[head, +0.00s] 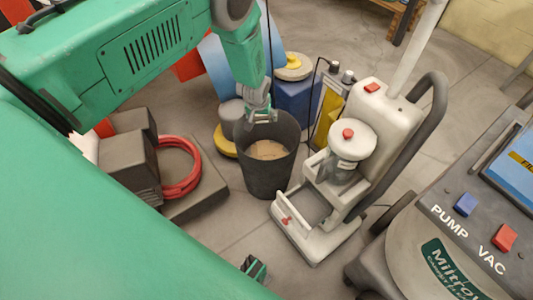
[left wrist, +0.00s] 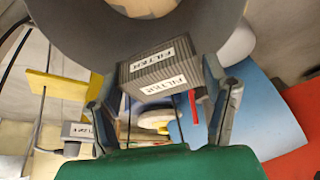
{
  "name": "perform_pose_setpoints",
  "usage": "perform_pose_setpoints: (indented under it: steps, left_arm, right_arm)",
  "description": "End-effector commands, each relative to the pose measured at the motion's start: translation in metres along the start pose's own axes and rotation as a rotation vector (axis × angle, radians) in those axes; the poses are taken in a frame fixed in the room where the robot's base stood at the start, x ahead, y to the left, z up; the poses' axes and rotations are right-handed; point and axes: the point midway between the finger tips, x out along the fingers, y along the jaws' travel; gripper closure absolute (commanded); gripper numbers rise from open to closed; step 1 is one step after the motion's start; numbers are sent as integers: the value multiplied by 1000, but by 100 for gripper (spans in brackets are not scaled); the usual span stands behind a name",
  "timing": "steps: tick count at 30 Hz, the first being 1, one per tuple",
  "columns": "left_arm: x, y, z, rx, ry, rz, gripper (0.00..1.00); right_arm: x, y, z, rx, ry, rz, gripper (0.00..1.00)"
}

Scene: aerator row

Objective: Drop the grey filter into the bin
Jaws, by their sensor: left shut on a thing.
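The grey filter (left wrist: 130,75) is a ribbed block with white FILTER labels, seen in the left wrist view. My left gripper (left wrist: 158,78) is shut on it, one finger on each side. In the head view the left gripper (head: 262,116) hangs over the far part of the bin's mouth, and the filter is mostly hidden there. The bin (head: 266,180) is a dark grey, open-topped bucket with a tan patch inside. Its dark wall (left wrist: 70,30) curves across the top of the left wrist view. I cannot identify my right gripper in either view.
A white-grey machine (head: 370,110) with a jar stands close right of the bin. A dark block with a red hose (head: 184,180) lies left. Blue and yellow containers (head: 292,98) stand behind. A PUMP/VAC unit (head: 470,225) is at right. Some floor before the bin is clear.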

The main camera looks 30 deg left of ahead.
Motion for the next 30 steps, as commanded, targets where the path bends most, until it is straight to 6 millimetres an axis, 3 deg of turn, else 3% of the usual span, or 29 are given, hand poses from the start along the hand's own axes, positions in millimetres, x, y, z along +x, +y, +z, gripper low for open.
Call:
perform_pose_setpoints:
  steps: [3, 12, 13, 14, 15, 25, 30]
  left_arm:
    - [11, 0, 4, 0, 1, 0, 64]
    - [11, 0, 4, 1, 2, 0, 64]
    - [11, 0, 4, 1, 1, 1, 21]
    - [11, 0, 4, 1, 1, 1, 11]
    - [11, 0, 4, 0, 1, 1, 7]
    - [7, 0, 4, 0, 1, 1, 7]
    - [-18, 1, 4, 1, 1, 1, 7]
  right_arm:
    - [10, 0, 1, 0, 0, 0, 60]
    - [10, 0, 0, 0, 0, 0, 60]
    - [10, 0, 0, 0, 0, 0, 60]
    - [10, 0, 0, 0, 0, 0, 60]
    - [10, 0, 0, 0, 0, 0, 60]
    - [9, 0, 2, 0, 3, 0, 60]
    - [9, 0, 2, 0, 3, 0, 60]
